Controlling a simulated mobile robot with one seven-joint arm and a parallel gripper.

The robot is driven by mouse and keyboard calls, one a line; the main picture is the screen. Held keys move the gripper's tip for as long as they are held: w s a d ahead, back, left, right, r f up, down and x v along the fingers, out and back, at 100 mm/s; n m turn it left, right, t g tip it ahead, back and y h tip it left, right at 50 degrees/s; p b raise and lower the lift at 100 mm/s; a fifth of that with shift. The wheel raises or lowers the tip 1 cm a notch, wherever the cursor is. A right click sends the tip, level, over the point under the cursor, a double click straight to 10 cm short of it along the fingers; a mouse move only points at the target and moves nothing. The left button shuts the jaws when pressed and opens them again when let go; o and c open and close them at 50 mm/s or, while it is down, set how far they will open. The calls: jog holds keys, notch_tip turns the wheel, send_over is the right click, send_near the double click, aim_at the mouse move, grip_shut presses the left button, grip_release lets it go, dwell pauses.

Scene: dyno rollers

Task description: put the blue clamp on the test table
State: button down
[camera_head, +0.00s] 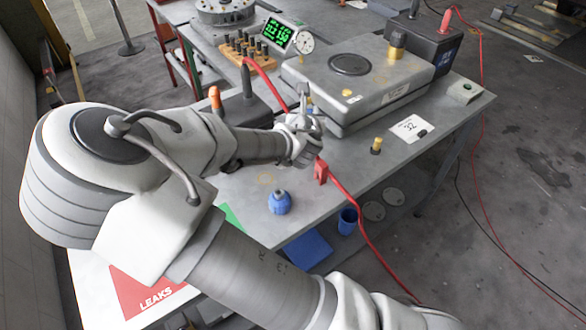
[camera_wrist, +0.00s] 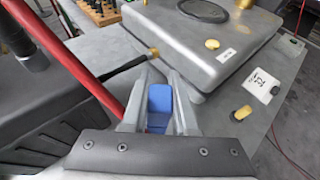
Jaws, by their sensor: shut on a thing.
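A blue thing, which I take to be the blue clamp (camera_wrist: 159,105), sits between the fingers of my gripper (camera_wrist: 159,88) in the wrist view. My gripper is shut on it. In the head view my gripper (camera_head: 304,126) is over the grey test table (camera_head: 350,185), in front of the grey box. The clamp cannot be made out there. From these views I cannot tell whether the clamp touches the table.
A grey box (camera_head: 365,75) with a round lid stands just beyond my gripper. A red cable (camera_head: 350,205) runs close beside it. A blue round fitting (camera_head: 280,203) stands near the front edge, and a brass-topped piece (camera_head: 376,146) to the right.

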jog(key=shift+h, duration=0.3)
jog(key=a+f+b, duration=0.1)
jog(key=f, duration=0.2)
jog(key=a+f+b, duration=0.1)
jog(key=f, duration=0.3)
jog(key=a+f+b, duration=0.1)
jog(key=f, duration=0.2)
jog(key=shift+s+a+f, duration=0.2)
jog(key=shift+s+a, duration=0.05)
jog(key=shift+s, duration=0.05)
jog(key=shift+f, duration=0.1)
jog(key=c, duration=0.7)
grip_release()
jog(key=shift+s+r, duration=0.2)
jog(key=p+v, duration=0.1)
jog(key=v, duration=0.9)
jog(key=shift+s+a+r+p, duration=0.1)
jog(key=shift+s+p, duration=0.2)
jog(key=shift+p, duration=0.1)
jog(key=shift+s+r, duration=0.15)
jog(key=shift+s, duration=0.3)
